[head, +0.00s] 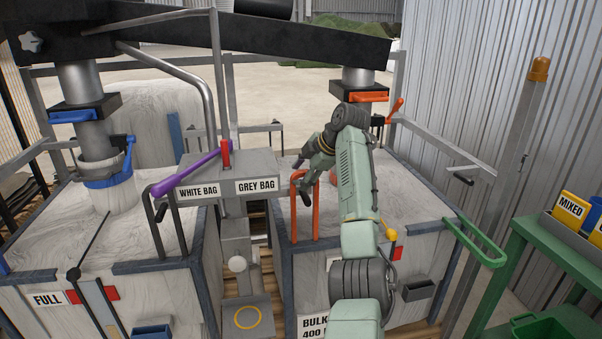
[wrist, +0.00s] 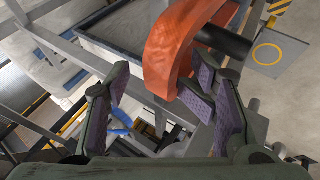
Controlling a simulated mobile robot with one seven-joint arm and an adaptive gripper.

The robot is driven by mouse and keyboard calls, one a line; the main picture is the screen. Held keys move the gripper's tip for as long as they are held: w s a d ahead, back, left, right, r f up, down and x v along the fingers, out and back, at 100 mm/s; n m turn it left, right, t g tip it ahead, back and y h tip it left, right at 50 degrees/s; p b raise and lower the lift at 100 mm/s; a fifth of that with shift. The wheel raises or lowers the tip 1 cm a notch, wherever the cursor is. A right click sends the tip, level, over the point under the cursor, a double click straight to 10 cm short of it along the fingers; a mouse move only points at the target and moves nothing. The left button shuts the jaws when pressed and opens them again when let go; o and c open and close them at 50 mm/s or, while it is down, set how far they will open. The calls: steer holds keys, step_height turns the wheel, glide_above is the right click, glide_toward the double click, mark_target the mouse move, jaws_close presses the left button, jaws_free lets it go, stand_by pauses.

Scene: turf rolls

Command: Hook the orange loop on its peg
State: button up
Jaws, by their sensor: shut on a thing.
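The orange loop (wrist: 172,45) is a thick band that fills the upper middle of the wrist view, close to the camera. My gripper (wrist: 162,98), with purple finger pads, is shut on it, and the loop's lower end lies between the fingers. A dark cylinder (wrist: 225,40) shows beside the band; I cannot tell whether it is the peg or whether the loop is around it. An orange patch (head: 333,178) shows partly behind my arm.
The grey sign post (head: 235,165) stands between the left and right boxes. The right column has an orange clamp (head: 368,97); the left has a blue collar (head: 105,175). A green rail (head: 480,240) and a green shelf (head: 530,225) are at the right.

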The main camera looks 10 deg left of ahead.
steer(key=shift+w+d+r, duration=0.1)
steer(key=shift+d, duration=0.05)
steer(key=shift+d+r, duration=0.3)
steer(key=shift+r, duration=0.1)
steer(key=v, duration=1.1)
steer(key=shift+s, duration=0.35)
